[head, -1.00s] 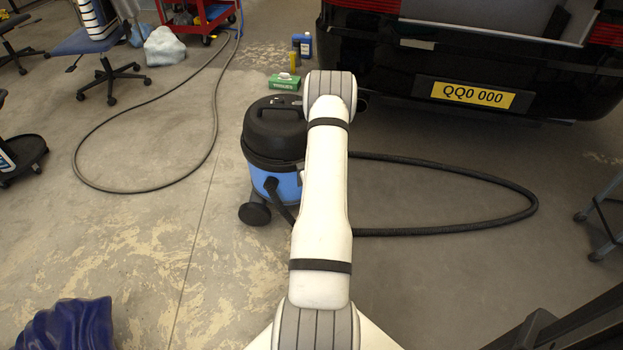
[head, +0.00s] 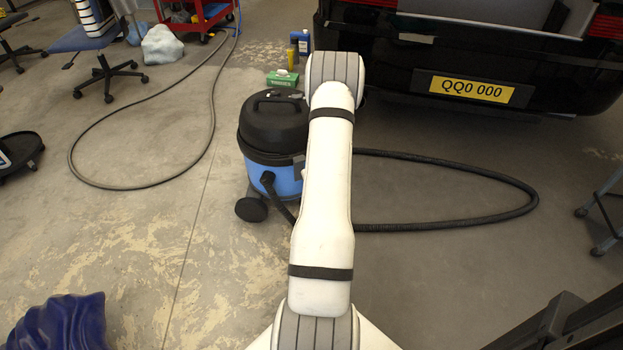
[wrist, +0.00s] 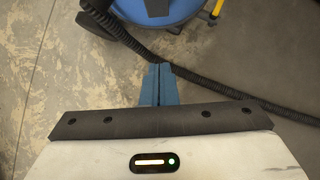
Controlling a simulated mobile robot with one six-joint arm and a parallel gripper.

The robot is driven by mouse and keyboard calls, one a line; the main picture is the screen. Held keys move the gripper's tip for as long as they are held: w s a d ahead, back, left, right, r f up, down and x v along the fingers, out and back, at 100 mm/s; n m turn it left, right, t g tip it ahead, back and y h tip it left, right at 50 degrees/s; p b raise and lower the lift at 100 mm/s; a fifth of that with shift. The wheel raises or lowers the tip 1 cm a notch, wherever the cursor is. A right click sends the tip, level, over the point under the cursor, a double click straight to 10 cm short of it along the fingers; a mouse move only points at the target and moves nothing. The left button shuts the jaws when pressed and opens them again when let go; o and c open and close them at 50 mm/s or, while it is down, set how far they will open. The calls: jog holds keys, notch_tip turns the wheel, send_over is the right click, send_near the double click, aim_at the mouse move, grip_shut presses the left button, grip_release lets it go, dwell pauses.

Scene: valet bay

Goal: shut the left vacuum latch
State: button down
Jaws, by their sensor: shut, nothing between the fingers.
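The vacuum (head: 287,182) stands upright on the floor in the head view, with a blue drum and a black lid (head: 262,132). My arm hides its right side. A small grey piece at the drum's upper right edge may be a latch, but I cannot tell its state. In the wrist view, part of the blue drum (wrist: 155,10) shows at the top, with a yellow piece (wrist: 214,12) beside it that I cannot identify. My gripper (wrist: 160,68) is shut and empty, apart from the drum, with its fingertips near the black hose. The head view hides my gripper behind the arm.
The black hose (head: 450,165) loops across the floor right of the vacuum. A black car (head: 400,75) stands behind it. A green box (head: 282,78) and bottles stand behind the vacuum. A blue crumpled object (head: 62,325) lies front left. Floor left of the vacuum is mostly clear.

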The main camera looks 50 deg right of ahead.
notch_tip(320, 180, up, 9)
jog(key=s+p, duration=0.1)
jog(key=p, duration=0.1)
jog(key=shift+s+a+r, duration=0.2)
jog(key=shift+s+a, duration=0.15)
jog(key=shift+s, duration=0.05)
